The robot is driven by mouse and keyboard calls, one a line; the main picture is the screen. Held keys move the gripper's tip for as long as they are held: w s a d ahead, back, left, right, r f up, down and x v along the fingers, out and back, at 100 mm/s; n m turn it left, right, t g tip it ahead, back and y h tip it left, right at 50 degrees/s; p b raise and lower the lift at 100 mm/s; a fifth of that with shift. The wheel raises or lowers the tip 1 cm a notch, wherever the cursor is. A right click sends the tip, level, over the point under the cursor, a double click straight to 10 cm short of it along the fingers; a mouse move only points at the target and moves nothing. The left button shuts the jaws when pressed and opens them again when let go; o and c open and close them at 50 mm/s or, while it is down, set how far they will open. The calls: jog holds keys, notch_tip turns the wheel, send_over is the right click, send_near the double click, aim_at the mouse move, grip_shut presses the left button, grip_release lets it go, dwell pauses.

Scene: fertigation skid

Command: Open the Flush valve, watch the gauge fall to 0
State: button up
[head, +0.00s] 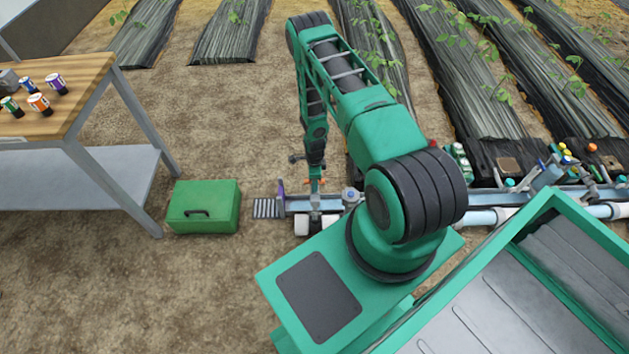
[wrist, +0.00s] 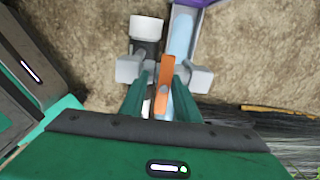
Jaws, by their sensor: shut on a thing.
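My gripper (wrist: 165,78) reaches down at the left end of the pipe skid and is shut on an orange lever handle (wrist: 165,73). In the wrist view the lever is narrow and runs roughly in line with the pale blue rail (wrist: 182,35) beside it. In the head view my gripper (head: 316,184) is small beside the rail's left end, with a bit of orange showing next to it. No label is readable, so I cannot tell from lettering that this is the Flush valve. I cannot make out a gauge dial or its reading.
A green box (head: 204,207) sits on the soil left of the skid, beside a grate (head: 265,208). A wooden-topped table (head: 75,85) with several small cans stands farther left. White pipes (head: 480,218) run right, near black-covered crop rows (head: 470,70).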

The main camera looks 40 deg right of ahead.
jog(key=o, duration=0.8)
jog(key=shift+w+d+f, duration=0.15)
jog(key=shift+f, duration=0.2)
